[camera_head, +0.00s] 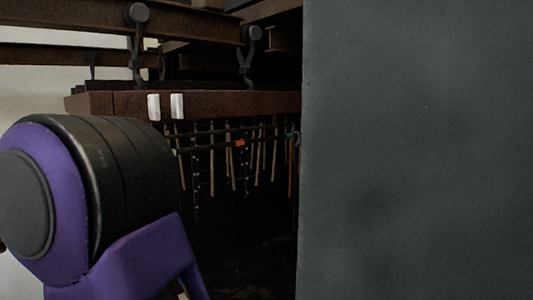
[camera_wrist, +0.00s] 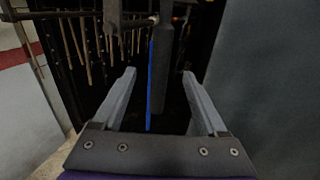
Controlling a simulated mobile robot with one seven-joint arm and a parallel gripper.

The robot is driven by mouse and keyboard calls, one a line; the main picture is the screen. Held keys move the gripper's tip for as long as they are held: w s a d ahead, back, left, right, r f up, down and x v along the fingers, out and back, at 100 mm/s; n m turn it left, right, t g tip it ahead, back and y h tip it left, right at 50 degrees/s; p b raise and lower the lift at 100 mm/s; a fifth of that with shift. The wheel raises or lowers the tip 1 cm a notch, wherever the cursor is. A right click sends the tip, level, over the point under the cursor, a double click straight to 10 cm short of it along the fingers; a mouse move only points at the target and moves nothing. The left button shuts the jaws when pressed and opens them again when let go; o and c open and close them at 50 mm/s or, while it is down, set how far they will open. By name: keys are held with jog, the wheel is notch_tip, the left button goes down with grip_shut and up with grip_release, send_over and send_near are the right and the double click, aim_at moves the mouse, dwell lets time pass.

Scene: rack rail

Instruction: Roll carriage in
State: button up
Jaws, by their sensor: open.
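A dark red-brown beam (camera_head: 225,104), which seems to belong to the carriage, runs across the head view under the rails. Two hooked hangers with round wheels (camera_head: 138,13) reach up to the brown rail (camera_head: 65,16). Several pale rods (camera_head: 256,165) hang below the beam; they also show at the upper left of the wrist view (camera_wrist: 85,50). My gripper (camera_wrist: 159,73) is open in the wrist view. A dark upright bar (camera_wrist: 161,75) with a blue strip (camera_wrist: 151,70) beside it shows between its fingers, apart from both in the picture. Whether it lies deeper than the fingertips I cannot tell.
A large grey panel (camera_head: 420,150) fills the right of the head view and stands close to the right finger in the wrist view (camera_wrist: 270,75). Two white blocks (camera_head: 165,106) sit on the beam's front. The space under the rods is dark. My purple and black arm covers the lower left.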

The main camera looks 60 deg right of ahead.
jog(key=shift+w+d, duration=0.15)
jog(key=shift+d, duration=1.85)
grip_shut()
